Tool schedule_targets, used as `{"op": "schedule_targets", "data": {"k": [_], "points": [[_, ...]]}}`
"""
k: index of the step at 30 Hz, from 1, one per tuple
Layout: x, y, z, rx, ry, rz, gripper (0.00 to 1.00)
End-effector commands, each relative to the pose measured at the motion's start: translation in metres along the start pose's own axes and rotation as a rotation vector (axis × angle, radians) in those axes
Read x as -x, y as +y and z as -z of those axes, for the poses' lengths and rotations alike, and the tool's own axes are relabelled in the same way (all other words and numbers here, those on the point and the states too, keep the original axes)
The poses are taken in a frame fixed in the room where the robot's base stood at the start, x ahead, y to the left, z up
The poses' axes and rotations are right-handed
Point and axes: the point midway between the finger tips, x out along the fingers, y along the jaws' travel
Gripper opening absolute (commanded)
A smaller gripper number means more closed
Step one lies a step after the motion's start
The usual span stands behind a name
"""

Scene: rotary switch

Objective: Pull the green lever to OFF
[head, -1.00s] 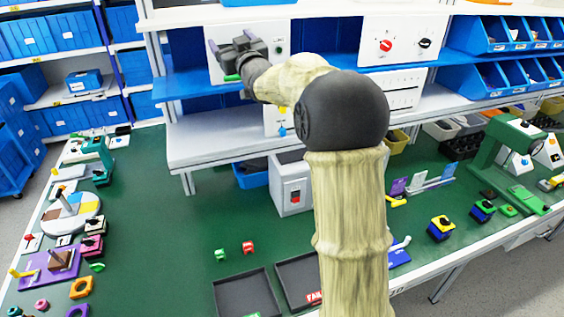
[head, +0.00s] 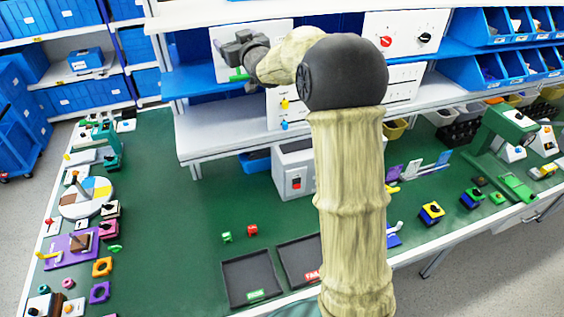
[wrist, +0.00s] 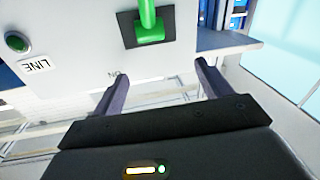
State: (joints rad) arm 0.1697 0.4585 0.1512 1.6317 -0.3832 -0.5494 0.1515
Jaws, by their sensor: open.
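The green lever (wrist: 150,25) sits in a black plate (wrist: 129,28) on a pale panel (wrist: 75,35). In the wrist view it is at the top, beyond my fingertips, and its upper part is cut off by the frame. My gripper (wrist: 155,80) is open and empty, with its fingers apart and the lever between their directions but not touching. An upside-down ON mark (wrist: 114,75) is on the panel. In the head view my gripper (head: 228,46) is in front of the panel, and the green lever (head: 238,77) shows just below it. My arm hides part of the panel.
A green button (wrist: 17,42) and an upside-down LINE label (wrist: 37,66) are on the same panel. A blue shelf (head: 190,82) and a white shelf (head: 210,135) lie below it. Another panel with red and black knobs (head: 386,41) is to the right.

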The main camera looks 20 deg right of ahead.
Motion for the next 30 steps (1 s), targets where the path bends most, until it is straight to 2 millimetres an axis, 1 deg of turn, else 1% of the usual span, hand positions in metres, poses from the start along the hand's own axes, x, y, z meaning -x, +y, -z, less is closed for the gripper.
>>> {"op": "schedule_targets", "data": {"k": [1,3,5,11,30], "points": [[-0.001,0.001,0.004,-0.002,-0.009,0.001,0.77],[0.001,0.001,0.002,-0.004,-0.017,0.002,0.77],[0.009,0.0,-0.002,-0.003,-0.015,0.001,0.77],[0.033,0.001,-0.002,-0.001,-0.015,0.0,0.77],[0.135,0.001,0.001,0.0,-0.013,-0.001,0.77]]}}
